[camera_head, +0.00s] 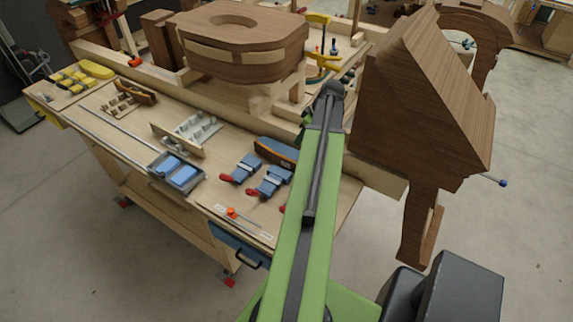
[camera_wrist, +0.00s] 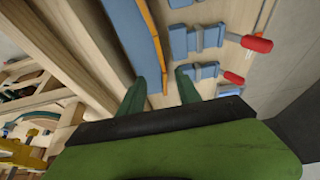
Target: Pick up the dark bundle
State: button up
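I cannot make out for certain which thing is the dark bundle. The nearest match is a long dark blue-grey piece with an orange edge (camera_head: 277,152), lying on the workbench beside my arm. It shows as a blue curved shape with an orange edge in the wrist view (camera_wrist: 134,35). My gripper (camera_wrist: 161,85) has its two dark green fingers apart. The near end of the blue piece appears between the fingertips in the picture; I cannot tell the height gap. No contact shows. In the head view my arm hides the gripper.
Blue clamps with red handles (camera_head: 268,182) lie close beside the piece. A blue tray (camera_head: 176,172) and yellow tools (camera_head: 82,74) lie farther left on the workbench (camera_head: 110,128). A laminated wooden form (camera_head: 241,45) stands behind, and a large brown wooden form (camera_head: 428,95) stands right.

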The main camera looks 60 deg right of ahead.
jog(key=b, duration=1)
send_over(287, 159)
jog(key=s, duration=0.3)
notch_tip(287, 159, down, 11)
jog(key=shift+w+d+r, duration=0.1)
jog(key=shift+r, duration=0.1)
jog(key=shift+w+f, duration=0.15)
jog(key=shift+w, duration=0.1)
jog(key=b+x, duration=0.5)
jog(key=shift+f, duration=0.15)
jog(key=shift+r, duration=0.2)
jog(key=shift+f, duration=0.3)
grip_shut()
